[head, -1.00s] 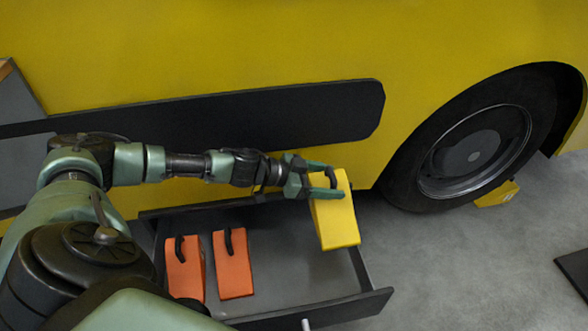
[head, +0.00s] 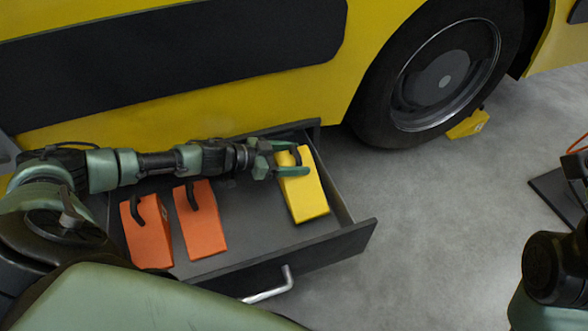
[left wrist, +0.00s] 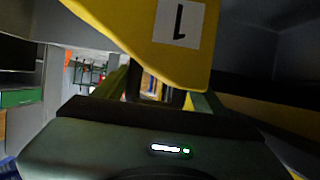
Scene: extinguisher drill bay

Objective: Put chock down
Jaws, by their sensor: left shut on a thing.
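The yellow chock (head: 308,199) is in my left gripper (head: 298,162), which is shut on its dark handle. In the head view the chock is over the right part of the open grey drawer (head: 330,246), within its walls. I cannot tell whether it touches the drawer floor. In the left wrist view the yellow chock (left wrist: 130,22) fills the top, with a white label marked 1. My right gripper is not in view; only parts of my right arm show at the right edge.
Two orange chocks, one at the left (head: 146,238) and one beside it (head: 201,228), lie in the drawer. Another yellow chock (head: 467,125) sits by the wheel (head: 437,82) of the yellow vehicle. Drawer floor between the orange chocks and the held one is clear.

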